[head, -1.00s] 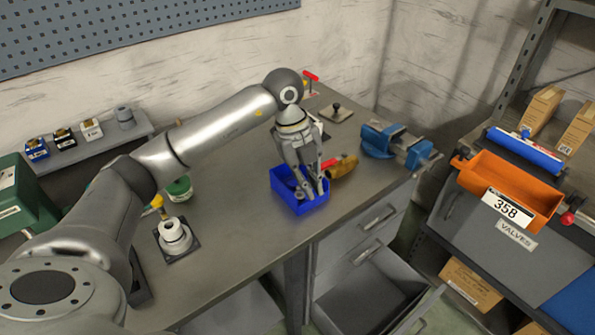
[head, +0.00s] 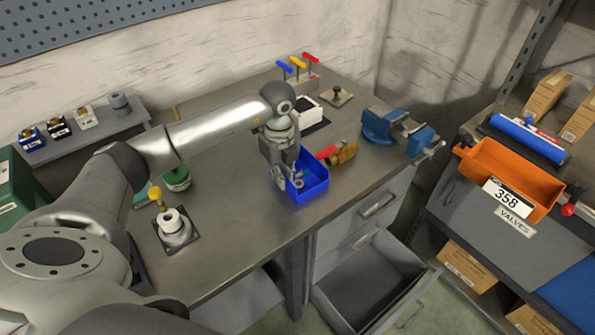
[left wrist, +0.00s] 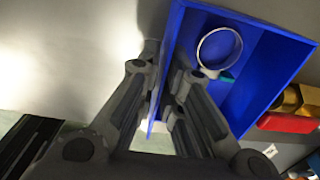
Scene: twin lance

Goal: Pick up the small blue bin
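The small blue bin (head: 314,183) stands on the workbench near its front edge. My left gripper (head: 287,182) is at the bin's left wall, pointing down and partly hiding that side. In the left wrist view the blue bin (left wrist: 270,50) fills the upper right, with a pale ring (left wrist: 220,48) inside it. The left gripper's fingers (left wrist: 160,75) straddle the bin wall, one outside and one inside. They look apart, with a gap showing beside the wall. Contact at the fingertips is hard to make out. My right gripper is not in view.
A red and brass valve (head: 342,153) lies just right of the bin, and a blue vise (head: 385,130) is beyond it. A white fitting (head: 174,227) stands to the left. An open drawer (head: 370,285) juts out below. An orange bin (head: 505,178) sits on the right shelf.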

